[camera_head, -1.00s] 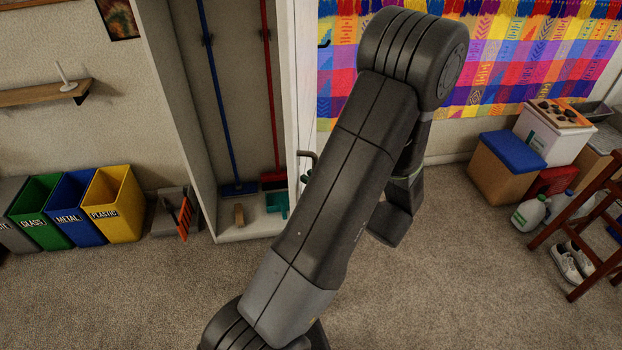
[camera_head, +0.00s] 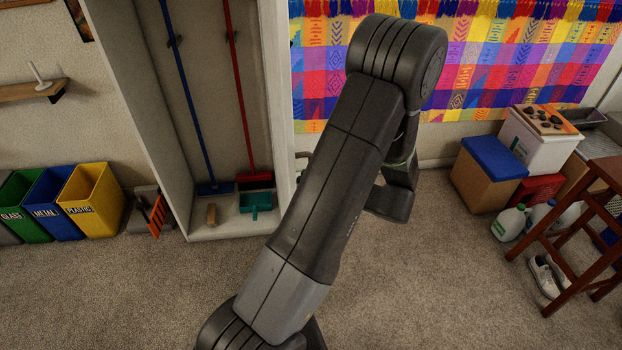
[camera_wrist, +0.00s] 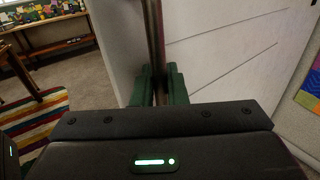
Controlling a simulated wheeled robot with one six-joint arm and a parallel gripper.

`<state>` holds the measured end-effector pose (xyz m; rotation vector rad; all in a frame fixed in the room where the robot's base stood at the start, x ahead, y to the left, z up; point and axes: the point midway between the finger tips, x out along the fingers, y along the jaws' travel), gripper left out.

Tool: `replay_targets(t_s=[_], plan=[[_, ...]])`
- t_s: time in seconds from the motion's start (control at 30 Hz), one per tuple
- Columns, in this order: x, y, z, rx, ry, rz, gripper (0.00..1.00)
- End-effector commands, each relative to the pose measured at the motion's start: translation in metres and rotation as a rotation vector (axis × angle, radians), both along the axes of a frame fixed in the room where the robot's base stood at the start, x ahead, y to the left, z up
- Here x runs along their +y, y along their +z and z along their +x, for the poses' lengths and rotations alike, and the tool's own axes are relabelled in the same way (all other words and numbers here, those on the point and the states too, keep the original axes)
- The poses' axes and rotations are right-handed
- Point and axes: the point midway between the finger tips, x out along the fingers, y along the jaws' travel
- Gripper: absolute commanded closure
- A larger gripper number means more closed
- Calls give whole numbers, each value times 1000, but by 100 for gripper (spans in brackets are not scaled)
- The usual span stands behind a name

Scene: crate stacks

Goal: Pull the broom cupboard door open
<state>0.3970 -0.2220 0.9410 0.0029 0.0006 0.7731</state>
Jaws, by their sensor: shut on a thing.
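The broom cupboard (camera_head: 168,120) stands open in the head view, its inside in plain sight. Its white door (camera_head: 276,75) is swung out at the right side and shows nearly edge-on, partly behind my arm. In the wrist view the pale grooved door face (camera_wrist: 225,50) fills the right. I cannot tell whether this strip is the edge or a handle. The fingers are hidden behind my arm in the head view.
A blue broom (camera_head: 190,100), a red broom (camera_head: 240,90) and a teal dustpan (camera_head: 256,201) are in the cupboard. Bins, including a yellow one (camera_head: 92,200), stand left. Boxes (camera_head: 488,175) and a wooden stool (camera_head: 580,220) stand right. Carpet in front is clear.

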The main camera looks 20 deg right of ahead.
Motion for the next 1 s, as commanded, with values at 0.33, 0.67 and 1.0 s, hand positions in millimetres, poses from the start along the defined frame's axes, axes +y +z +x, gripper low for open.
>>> replay_targets(t_s=[0.33, 0.67, 1.0], plan=[[0, -1, -1, 4, 3, 1, 100], [0, 0, 0, 1, 1, 0, 70], [-23, -2, -23, 1, -4, -2, 70]])
